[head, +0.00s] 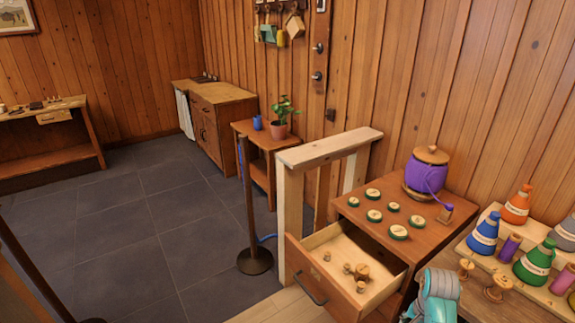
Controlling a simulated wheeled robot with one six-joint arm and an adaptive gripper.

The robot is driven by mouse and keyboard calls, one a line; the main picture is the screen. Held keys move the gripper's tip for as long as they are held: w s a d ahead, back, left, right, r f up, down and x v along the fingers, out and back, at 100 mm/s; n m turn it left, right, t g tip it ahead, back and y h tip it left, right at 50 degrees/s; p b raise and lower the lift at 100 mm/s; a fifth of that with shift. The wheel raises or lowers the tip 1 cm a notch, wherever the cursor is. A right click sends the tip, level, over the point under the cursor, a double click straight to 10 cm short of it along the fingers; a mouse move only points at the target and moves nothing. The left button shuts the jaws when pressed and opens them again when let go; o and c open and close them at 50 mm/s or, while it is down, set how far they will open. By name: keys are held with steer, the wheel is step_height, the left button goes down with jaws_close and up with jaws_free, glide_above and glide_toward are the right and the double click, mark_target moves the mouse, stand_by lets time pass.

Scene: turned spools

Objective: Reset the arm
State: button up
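My gripper is not in view. A grey and teal rounded part at the bottom edge, right of the drawer, looks like part of my arm. Several small turned wooden spools (362,272) lie in the open drawer (322,246) of a brown cabinet (345,207). Two more wooden spools stand at the right, one (466,268) near the table's left edge and one (497,289) to its right.
Several green-edged discs (398,232) and a purple lidded jar (427,175) sit on the cabinet top. Coloured cone bottles (484,235) stand on a rack at the right. A post (250,200) stands left of the pale wooden frame (290,220).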

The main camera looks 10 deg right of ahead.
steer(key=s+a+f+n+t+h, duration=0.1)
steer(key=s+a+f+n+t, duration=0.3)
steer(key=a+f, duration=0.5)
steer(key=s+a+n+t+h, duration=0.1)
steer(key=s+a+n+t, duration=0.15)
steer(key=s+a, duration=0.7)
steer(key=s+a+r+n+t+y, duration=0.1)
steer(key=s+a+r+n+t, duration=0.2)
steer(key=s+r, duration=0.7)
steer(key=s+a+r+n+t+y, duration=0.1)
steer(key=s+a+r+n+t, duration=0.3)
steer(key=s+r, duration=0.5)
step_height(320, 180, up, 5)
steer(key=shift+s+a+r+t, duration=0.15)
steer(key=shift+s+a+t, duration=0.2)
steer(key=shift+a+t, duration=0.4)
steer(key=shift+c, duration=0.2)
